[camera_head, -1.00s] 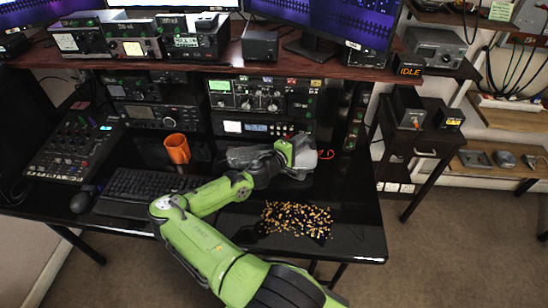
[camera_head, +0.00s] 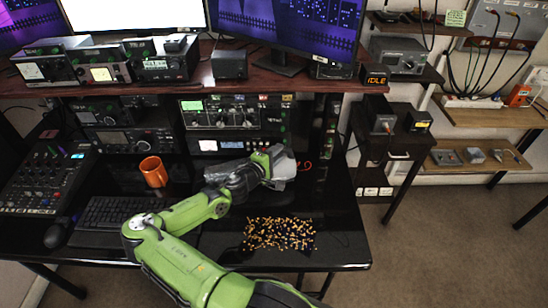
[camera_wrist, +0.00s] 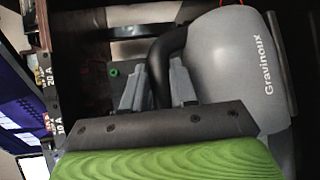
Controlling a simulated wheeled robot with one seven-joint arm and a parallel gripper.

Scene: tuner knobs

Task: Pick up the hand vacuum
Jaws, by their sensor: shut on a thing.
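The hand vacuum is a smooth grey body with "Gravinoux" lettering and a black curved handle. It fills the right of the wrist view (camera_wrist: 235,65). In the head view, its pale grey body (camera_head: 284,168) shows just past the green end of my arm, over the black desk. In the wrist view, my gripper (camera_wrist: 158,82) has its grey fingers at the black handle and is shut on it. In the head view, my wrist hides the fingers and handle. I cannot tell whether the vacuum touches the desk.
Small tan bits (camera_head: 280,234) lie scattered on the black desk (camera_head: 340,225) in front of the vacuum. An orange mug (camera_head: 153,172) and a keyboard (camera_head: 108,214) are to the left. Radio equipment (camera_head: 235,118) and a raised shelf stand behind.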

